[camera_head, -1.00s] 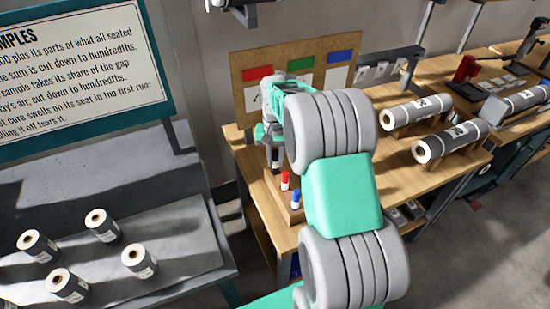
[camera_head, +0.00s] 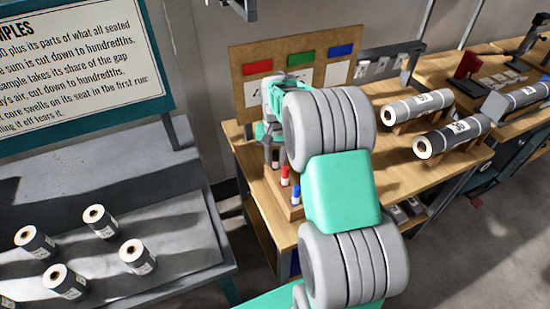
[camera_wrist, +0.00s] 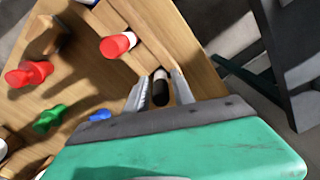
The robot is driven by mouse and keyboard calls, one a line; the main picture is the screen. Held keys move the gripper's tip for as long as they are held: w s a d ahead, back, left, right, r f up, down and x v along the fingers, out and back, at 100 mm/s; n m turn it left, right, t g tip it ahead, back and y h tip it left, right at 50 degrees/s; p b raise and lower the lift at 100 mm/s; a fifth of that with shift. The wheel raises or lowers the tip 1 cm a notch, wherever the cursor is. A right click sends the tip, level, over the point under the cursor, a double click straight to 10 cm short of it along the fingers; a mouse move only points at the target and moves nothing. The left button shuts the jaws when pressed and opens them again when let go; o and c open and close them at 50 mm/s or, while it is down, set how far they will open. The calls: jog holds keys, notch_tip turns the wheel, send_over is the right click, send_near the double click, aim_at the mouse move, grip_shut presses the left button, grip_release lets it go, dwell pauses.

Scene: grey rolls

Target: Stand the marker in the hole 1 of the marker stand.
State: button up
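The marker stand (camera_head: 297,213) is a wooden block on the bench's left end. A red marker (camera_head: 285,173) and a blue marker (camera_head: 296,191) stand in it, caps up. In the wrist view, a red-capped marker (camera_wrist: 117,45) stands in the wood, left of my fingers. My gripper (camera_wrist: 161,84) points down over the stand, its fingers close on both sides of a black-capped marker (camera_wrist: 160,93) with a pale body. It looks gripped, cap towards the wrist camera. The marker's lower end is hidden, so I cannot tell whether it is in a hole.
In the wrist view, red (camera_wrist: 28,74), green (camera_wrist: 49,118) and blue (camera_wrist: 99,115) pieces lie at left. A board with coloured labels (camera_head: 298,70) stands behind. Grey rolls (camera_head: 452,137) rest on cradles at right. Small rolls (camera_head: 99,221) stand on the left table.

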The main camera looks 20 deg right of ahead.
jog(key=shift+o, duration=1.3)
notch_tip(320, 180, up, 8)
jog(key=shift+f+b, duration=0.1)
jog(key=shift+b, duration=0.5)
